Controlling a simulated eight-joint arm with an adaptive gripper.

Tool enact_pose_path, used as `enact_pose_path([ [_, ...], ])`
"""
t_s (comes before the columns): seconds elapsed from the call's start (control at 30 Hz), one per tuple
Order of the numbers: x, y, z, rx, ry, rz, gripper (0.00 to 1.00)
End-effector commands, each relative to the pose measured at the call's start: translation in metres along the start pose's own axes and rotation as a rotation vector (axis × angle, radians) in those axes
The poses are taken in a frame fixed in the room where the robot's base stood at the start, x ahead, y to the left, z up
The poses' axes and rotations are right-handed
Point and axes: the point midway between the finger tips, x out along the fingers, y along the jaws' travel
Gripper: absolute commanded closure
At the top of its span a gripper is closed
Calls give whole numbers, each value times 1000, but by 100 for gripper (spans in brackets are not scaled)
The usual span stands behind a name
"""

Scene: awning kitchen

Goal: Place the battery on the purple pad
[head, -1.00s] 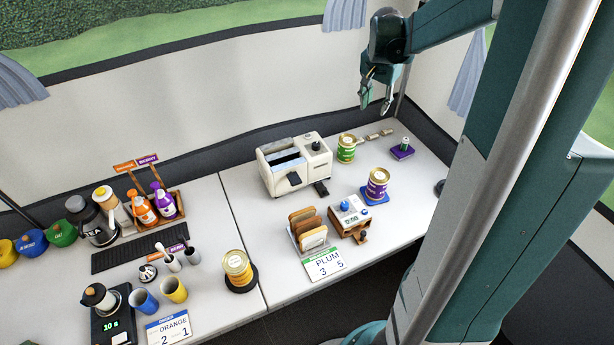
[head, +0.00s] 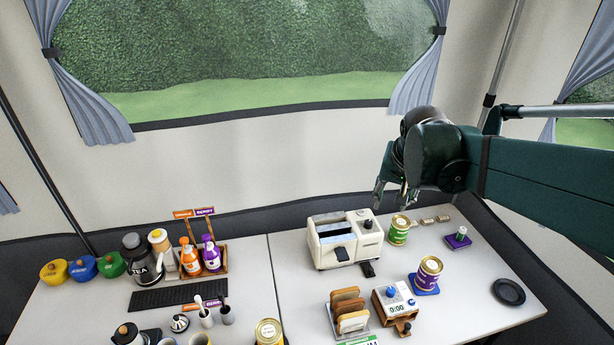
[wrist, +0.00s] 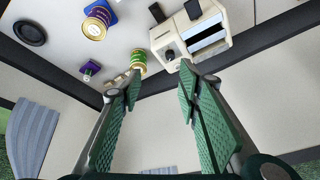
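The purple pad (head: 455,243) lies at the back right of the table. A small upright cylinder, green with a pale top (head: 462,232), stands on it and looks like the battery. In the wrist view the pad (wrist: 92,66) and the cylinder (wrist: 86,77) show at upper left, small. My gripper (head: 390,196) is in the air above the back of the table, left of the pad and well apart from it. In the wrist view its fingers (wrist: 158,92) are spread with nothing between them.
A green-labelled can (head: 399,231) and small tan pieces (head: 428,221) lie left of the pad. A toaster (head: 345,240) stands further left. A purple-labelled can (head: 429,272) stands on a blue pad (head: 424,290) in front. A black disc (head: 509,291) lies at right.

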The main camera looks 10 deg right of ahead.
Motion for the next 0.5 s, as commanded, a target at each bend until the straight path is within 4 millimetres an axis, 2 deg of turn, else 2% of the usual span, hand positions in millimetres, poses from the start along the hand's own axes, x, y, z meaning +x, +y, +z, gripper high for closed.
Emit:
enact_pose_path([
  [0.03, -5, -5, 11, -26, 6, -10, 66],
  [0.5, -42, -34, 101, -266, 78, -98, 66],
])
